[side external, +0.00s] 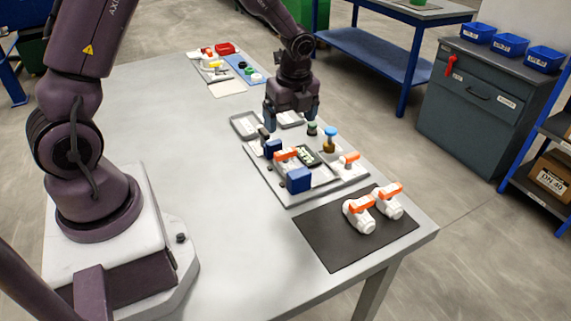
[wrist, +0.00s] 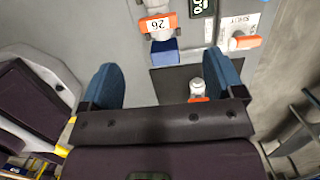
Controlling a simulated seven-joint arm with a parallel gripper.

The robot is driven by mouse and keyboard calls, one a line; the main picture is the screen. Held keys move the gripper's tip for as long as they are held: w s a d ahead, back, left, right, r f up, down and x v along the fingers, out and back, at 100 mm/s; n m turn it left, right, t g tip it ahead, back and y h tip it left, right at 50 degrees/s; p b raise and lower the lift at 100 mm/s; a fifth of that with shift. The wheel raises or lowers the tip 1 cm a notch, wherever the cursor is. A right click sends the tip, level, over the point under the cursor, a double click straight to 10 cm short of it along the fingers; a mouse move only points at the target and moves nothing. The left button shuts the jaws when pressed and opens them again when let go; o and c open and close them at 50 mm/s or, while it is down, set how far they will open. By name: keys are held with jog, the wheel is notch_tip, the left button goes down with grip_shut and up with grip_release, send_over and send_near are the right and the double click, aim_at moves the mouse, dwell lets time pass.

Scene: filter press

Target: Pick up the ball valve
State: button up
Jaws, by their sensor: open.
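Two white ball valves with orange handles, a nearer one (side external: 360,216) and a farther one (side external: 390,203), sit on a dark mat (side external: 326,243) at the table's near right corner. My gripper (side external: 292,122) is open and empty, above the far part of the grey press tray (side external: 292,197), apart from both valves. In the wrist view the fingers (wrist: 160,62) are spread. One white valve (wrist: 200,88) shows over the dark mat (wrist: 170,88), partly hidden by my gripper; I cannot tell which of the two it is.
The tray holds an orange-handled valve (side external: 286,154), blue blocks (side external: 299,180), a small display (side external: 308,156) and another orange handle (side external: 349,157). A blue-capped fitting (side external: 330,134) stands at its far right. Small parts lie on a far mat (side external: 226,88). The table's left middle is clear.

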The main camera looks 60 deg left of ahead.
aim_at(285, 151)
jog(key=f, duration=0.4)
jog(key=a+f, duration=0.1)
jog(key=f, duration=0.7)
jog(key=shift+s+a+f, duration=0.15)
jog(key=shift+a+f, duration=0.05)
jog(key=shift+a, duration=0.2)
jog(key=c, duration=1.1)
jog(key=shift+r, duration=0.15)
